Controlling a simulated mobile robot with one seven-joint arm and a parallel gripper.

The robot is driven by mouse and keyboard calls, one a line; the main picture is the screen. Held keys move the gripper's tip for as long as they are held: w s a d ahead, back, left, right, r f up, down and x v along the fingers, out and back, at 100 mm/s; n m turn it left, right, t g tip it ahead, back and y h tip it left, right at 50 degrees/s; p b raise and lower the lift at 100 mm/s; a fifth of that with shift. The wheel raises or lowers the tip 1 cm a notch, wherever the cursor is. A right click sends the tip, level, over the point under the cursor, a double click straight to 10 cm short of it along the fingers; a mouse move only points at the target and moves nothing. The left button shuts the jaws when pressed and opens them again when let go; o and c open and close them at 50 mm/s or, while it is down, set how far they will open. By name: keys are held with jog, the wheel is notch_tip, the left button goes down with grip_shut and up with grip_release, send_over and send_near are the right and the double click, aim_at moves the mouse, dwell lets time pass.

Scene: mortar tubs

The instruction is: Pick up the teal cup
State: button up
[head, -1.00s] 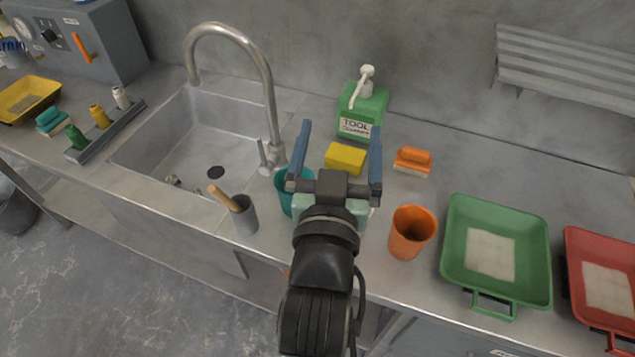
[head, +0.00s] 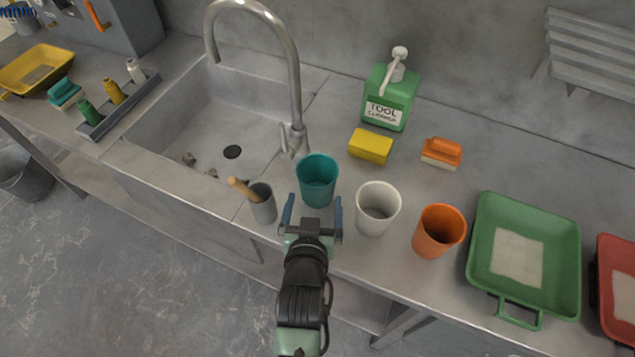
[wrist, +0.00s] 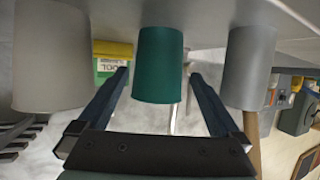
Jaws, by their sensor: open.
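The teal cup (head: 317,181) stands upright on the grey counter, right of the sink. In the wrist view the teal cup (wrist: 158,66) appears upside down, centred between my fingers. My gripper (head: 313,207) is open and empty at the counter's front edge, just in front of the cup, with its blue fingers pointing towards it. In the wrist view my gripper (wrist: 160,76) has one finger to each side of the cup's outline. I cannot tell whether the fingertips reach past its near side.
A white cup (head: 378,209) stands close to the right, with an orange cup (head: 438,232) beyond it. A grey holder (head: 263,206) with a wooden handle stands close to the left. A yellow sponge (head: 370,146) and green cleaner bottle (head: 389,98) are behind. The tap (head: 296,100) is behind left.

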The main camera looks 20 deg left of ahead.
aim_at(316, 197)
jog(key=shift+x, duration=2.75)
jog(key=shift+d, duration=0.1)
jog(key=shift+c, duration=0.2)
jog(key=c, duration=0.9)
jog(key=shift+c, duration=0.8)
jog(key=shift+r, duration=0.2)
